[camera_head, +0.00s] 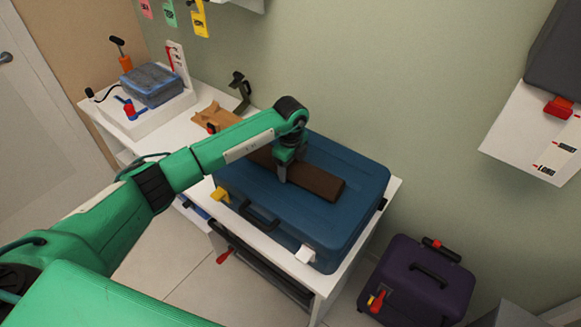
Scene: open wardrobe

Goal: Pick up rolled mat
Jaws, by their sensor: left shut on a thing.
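A long dark brown piece (322,184), which looks like the rolled mat, lies across the top of a blue suitcase (350,165). It looks flat and bar-shaped from here. My left gripper (283,174) reaches down from above and is shut on the brown piece near its middle. My left forearm hides its far left part. I cannot tell whether the piece is clear of the suitcase lid. My right gripper is not in view.
The suitcase lies on a white bench (385,200). A purple suitcase (415,280) stands on the floor at right. A blue box (150,84) sits in a white tray at the back left. A white shelf (530,135) juts from the right wall.

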